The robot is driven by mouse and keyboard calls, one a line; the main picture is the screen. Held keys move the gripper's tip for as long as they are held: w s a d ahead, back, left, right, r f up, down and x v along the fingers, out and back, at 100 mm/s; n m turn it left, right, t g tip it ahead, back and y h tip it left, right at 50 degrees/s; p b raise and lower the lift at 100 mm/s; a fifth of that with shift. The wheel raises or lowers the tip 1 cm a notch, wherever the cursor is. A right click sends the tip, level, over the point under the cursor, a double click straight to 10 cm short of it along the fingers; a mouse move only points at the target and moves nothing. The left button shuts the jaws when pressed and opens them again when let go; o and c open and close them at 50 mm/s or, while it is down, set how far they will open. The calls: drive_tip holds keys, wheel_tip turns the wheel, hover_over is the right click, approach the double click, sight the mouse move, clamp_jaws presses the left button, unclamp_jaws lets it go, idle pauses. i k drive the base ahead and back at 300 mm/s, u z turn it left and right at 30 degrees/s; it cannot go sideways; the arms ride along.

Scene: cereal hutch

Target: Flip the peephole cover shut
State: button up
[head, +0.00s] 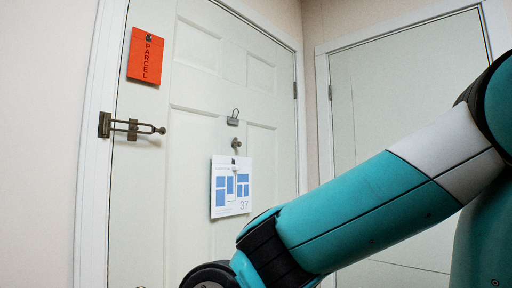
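A pale panelled door (188,140) fills the left half of the head view. A small dark metal round fitting (236,143) at its middle looks like the peephole with its cover. It is too small to tell how the cover stands. Just above it is a small metal piece (233,120) with a wire loop on top, perhaps a clip or hook. My teal arm crosses from the right edge to the bottom middle, below and right of the fitting. My gripper is out of the picture.
A metal swing-bar latch (132,127) sits at the door's left edge. An orange "PARCEL" card (146,56) hangs at upper left. A white sheet with blue blocks (231,187) hangs below the round fitting. A second pale door (405,85) stands at right.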

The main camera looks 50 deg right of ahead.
sight(235, 143)
drive_tip(key=z, duration=0.5)
drive_tip(key=k, duration=1.15)
drive_tip(key=u, duration=0.05)
drive_tip(key=i, duration=0.5)
drive_tip(key=u, duration=0.55)
drive_tip(key=i, duration=0.7)
drive_tip(key=z, duration=0.65)
drive_tip(key=i, duration=0.6)
drive_tip(key=z, duration=0.65)
